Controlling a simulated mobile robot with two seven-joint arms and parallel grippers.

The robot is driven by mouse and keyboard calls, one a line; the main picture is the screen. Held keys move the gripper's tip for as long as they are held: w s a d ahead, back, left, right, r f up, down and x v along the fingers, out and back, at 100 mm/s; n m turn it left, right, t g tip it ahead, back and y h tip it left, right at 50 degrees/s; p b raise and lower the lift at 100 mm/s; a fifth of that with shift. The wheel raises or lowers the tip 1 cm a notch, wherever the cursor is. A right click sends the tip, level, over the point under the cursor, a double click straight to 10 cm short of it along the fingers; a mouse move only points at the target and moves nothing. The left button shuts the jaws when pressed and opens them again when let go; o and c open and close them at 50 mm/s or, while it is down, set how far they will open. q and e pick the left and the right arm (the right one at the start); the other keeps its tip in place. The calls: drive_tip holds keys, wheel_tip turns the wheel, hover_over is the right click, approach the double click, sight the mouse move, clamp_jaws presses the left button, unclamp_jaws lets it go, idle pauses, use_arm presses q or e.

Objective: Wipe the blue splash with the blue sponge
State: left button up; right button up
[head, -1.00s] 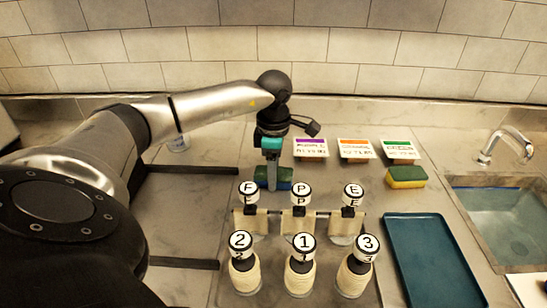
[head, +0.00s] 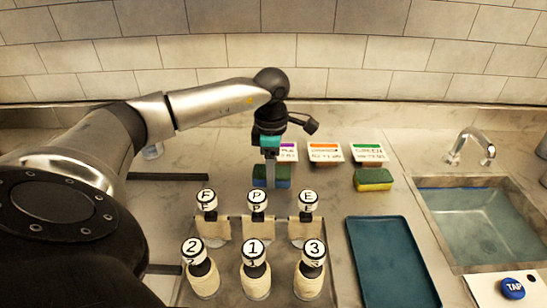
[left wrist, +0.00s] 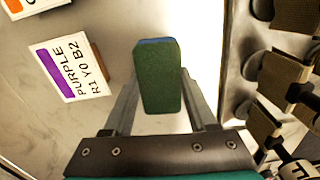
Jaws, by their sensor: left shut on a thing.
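I make out no blue splash in either view. My right gripper is not in view.
Colour cards stand at the back, a purple one (head: 287,152), an orange one (head: 325,152) and a green one (head: 368,152). A yellow-green sponge (head: 373,180) lies right. A teal tray (head: 390,265) and a sink (head: 480,225) lie further right. Bottles (head: 256,272) stand in front.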

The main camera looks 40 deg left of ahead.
use_arm(q)
drive_tip(key=shift+s+a+r, duration=0.15)
drive_tip(key=shift+r, duration=0.45)
wheel_tip(320, 180, up, 4)
drive_tip(key=p, duration=0.3)
drive_tip(key=shift+f, duration=0.1)
drive_tip(key=shift+r+p, duration=0.3)
drive_tip(key=shift+p, duration=0.15)
